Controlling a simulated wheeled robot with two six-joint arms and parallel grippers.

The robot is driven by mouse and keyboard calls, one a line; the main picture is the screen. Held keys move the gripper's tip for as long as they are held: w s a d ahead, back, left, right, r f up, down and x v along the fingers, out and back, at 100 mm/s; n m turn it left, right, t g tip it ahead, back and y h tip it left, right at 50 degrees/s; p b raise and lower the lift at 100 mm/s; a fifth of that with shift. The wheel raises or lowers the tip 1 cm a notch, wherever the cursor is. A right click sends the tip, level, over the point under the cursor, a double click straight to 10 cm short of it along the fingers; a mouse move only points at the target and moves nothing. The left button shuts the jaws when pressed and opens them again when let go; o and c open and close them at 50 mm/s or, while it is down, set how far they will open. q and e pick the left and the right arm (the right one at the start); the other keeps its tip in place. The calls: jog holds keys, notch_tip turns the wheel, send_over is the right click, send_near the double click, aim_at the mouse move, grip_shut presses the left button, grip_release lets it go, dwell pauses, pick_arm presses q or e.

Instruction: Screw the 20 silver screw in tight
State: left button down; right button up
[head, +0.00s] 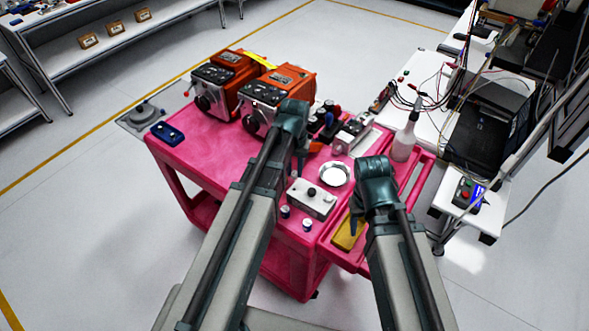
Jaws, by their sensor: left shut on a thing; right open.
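My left gripper (300,170) points down over the pink cart, beyond the white box. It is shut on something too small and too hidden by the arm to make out. My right gripper (353,228) points down over the cart's right side, by a yellow-brown piece (347,235), and is open. I cannot make out a silver screw. A white box with dark knobs (311,198) lies between the grippers. A round silver dish (334,174) is behind it. Two small dark-and-white cylinders, one at the left (285,212) and one at the right (307,225), stand in front of the box.
The pink cart (205,148) also carries two orange machines (288,80), a blue block (168,133), and a white spray bottle (405,138) at the right. A white bench (440,85) with cables and black equipment stands to the right. The cart's left front top is clear.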

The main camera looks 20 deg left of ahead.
pick_arm(q)
jog(key=shift+f+b, duration=2)
jog(key=shift+f, duration=0.3)
jog(key=shift+f+b, duration=1)
jog(key=shift+b, duration=0.05)
jog(key=c, duration=1.3)
grip_release()
grip_shut()
jog(key=m, duration=0.8)
grip_release()
grip_shut()
jog(key=shift+m, duration=0.3)
